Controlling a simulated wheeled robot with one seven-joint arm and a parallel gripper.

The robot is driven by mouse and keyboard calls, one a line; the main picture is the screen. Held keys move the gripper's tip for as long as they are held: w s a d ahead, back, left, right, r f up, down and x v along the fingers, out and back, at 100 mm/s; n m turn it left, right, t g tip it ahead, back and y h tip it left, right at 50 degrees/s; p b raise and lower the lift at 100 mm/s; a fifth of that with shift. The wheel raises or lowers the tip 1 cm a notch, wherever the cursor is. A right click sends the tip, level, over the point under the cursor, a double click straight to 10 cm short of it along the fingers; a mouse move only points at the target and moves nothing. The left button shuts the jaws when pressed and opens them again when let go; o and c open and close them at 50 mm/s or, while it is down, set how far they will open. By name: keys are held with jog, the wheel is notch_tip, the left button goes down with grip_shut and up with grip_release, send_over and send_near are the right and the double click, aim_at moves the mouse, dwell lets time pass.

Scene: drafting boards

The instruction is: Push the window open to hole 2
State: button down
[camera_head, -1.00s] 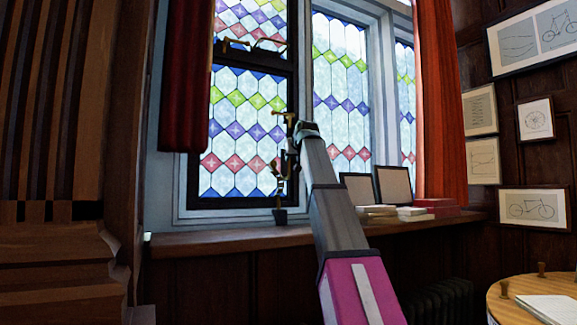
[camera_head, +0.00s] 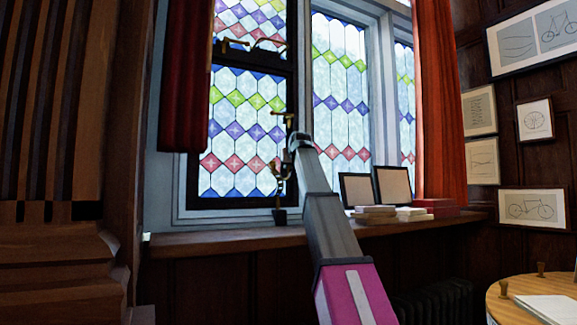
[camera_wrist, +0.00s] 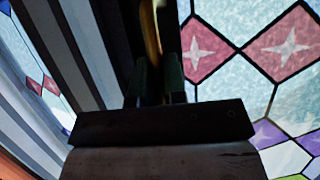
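The leaded window (camera_head: 240,118) has a dark frame and panes with coloured diamonds, and looks shut or nearly so in the head view. A brass catch (camera_head: 284,118) sits on its right edge. My gripper (camera_head: 282,170) is low at that right edge, partly hidden by my arm. In the wrist view its two dark green fingers (camera_wrist: 157,78) stand a little apart, close to the dark window frame (camera_wrist: 112,25). A brass piece (camera_wrist: 151,32) shows just beyond them. I cannot tell whether they grip it. The numbered holes cannot be made out.
Picture frames (camera_head: 393,184) and stacked books (camera_head: 375,211) are to the right. A red curtain (camera_head: 184,80) hangs at the window's left.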

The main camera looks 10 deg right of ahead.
jog(key=shift+w+a, duration=0.25)
jog(key=shift+w, duration=0.9)
jog(key=shift+w+a, duration=0.25)
jog(key=shift+w, duration=0.9)
jog(key=shift+s, duration=0.1)
jog(key=c, duration=1.2)
grip_release()
jog(key=v, duration=1.1)
